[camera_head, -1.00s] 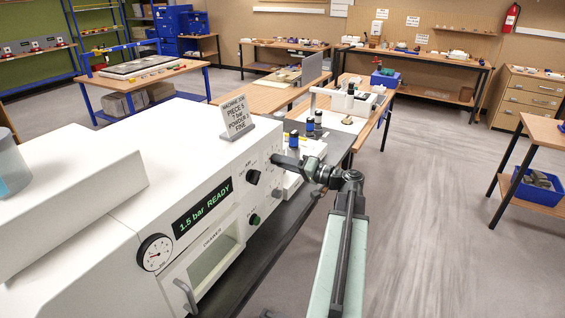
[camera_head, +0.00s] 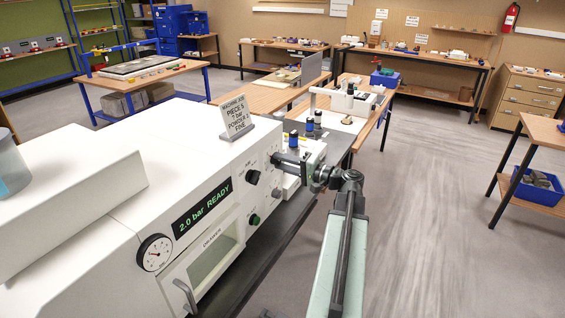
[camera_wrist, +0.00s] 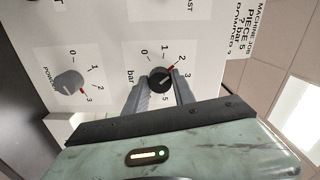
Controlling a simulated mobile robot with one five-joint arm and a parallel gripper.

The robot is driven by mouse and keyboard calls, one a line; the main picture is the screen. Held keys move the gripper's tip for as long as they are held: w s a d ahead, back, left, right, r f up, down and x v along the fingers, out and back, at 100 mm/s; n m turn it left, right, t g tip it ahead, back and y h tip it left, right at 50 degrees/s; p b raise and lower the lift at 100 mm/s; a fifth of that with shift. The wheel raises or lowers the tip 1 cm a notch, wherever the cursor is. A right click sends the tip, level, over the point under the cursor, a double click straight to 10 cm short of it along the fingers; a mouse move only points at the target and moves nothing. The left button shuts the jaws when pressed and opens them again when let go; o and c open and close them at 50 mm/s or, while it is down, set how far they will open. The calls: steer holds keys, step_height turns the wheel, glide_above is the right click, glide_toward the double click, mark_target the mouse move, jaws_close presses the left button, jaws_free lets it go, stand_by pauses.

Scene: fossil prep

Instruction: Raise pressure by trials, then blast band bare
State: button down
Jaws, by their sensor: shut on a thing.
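The white blasting machine (camera_head: 120,215) fills the left of the head view. Its green display (camera_head: 203,203) reads 2.0 bar READY, and a round gauge (camera_head: 155,253) sits below it. My gripper (camera_head: 276,159) reaches the panel from the right. In the wrist view, my gripper (camera_wrist: 160,88) is shut on the black bar knob (camera_wrist: 160,76), one finger on each side. The knob's red mark points near 2 on its dial. The powder knob (camera_wrist: 68,82) has its red mark near 3. The band is not distinguishable in these views.
A sign (camera_head: 236,117) on the machine reads PIECE 5, ? bar, POWDER 3, FINE. A black knob (camera_head: 253,177) and green button (camera_head: 254,219) are on the panel. The drawer (camera_head: 213,263) looks closed. Workbenches stand behind; the floor (camera_head: 420,200) at right is clear.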

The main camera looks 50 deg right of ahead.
steer(key=shift+f, duration=0.1)
steer(key=c, duration=1)
jaws_free()
steer(key=shift+c, duration=0.2)
steer(key=v, duration=0.8)
